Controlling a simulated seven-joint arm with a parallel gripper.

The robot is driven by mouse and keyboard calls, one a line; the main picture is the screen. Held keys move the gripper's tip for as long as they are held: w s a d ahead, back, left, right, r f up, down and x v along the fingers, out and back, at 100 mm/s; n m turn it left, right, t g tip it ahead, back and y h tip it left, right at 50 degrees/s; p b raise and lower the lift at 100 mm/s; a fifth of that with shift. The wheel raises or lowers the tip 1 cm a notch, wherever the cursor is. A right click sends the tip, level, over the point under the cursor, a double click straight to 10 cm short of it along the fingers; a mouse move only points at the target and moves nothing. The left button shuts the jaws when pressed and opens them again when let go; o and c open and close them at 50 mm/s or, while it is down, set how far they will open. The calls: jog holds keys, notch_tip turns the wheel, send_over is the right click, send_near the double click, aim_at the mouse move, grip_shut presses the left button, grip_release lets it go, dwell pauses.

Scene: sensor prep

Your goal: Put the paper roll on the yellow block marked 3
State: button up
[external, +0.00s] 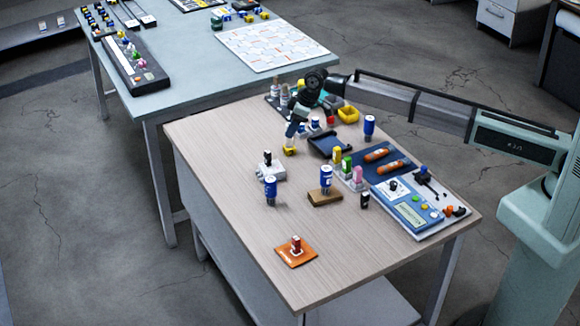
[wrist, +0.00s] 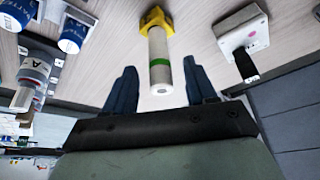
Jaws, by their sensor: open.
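In the wrist view a white paper roll (wrist: 160,45) with a green band stands upright, its lower end at a yellow block (wrist: 150,20). It appears to rest on the block, though the exact contact is hard to see. No number is readable on the block. My gripper (wrist: 160,66) is open, with one dark blue finger on each side of the roll and a gap on both sides. In the external view my gripper (external: 291,136) is low over the far left part of the table, directly above the yellow block (external: 289,151); the roll is mostly hidden there.
A white box with a black knob (external: 269,171) stands nearby; it also shows in the wrist view (wrist: 243,30). The table's left front is mostly clear.

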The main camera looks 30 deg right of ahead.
jog(key=v, duration=0.7)
jog(key=shift+r, duration=0.15)
jog(key=shift+d, duration=0.1)
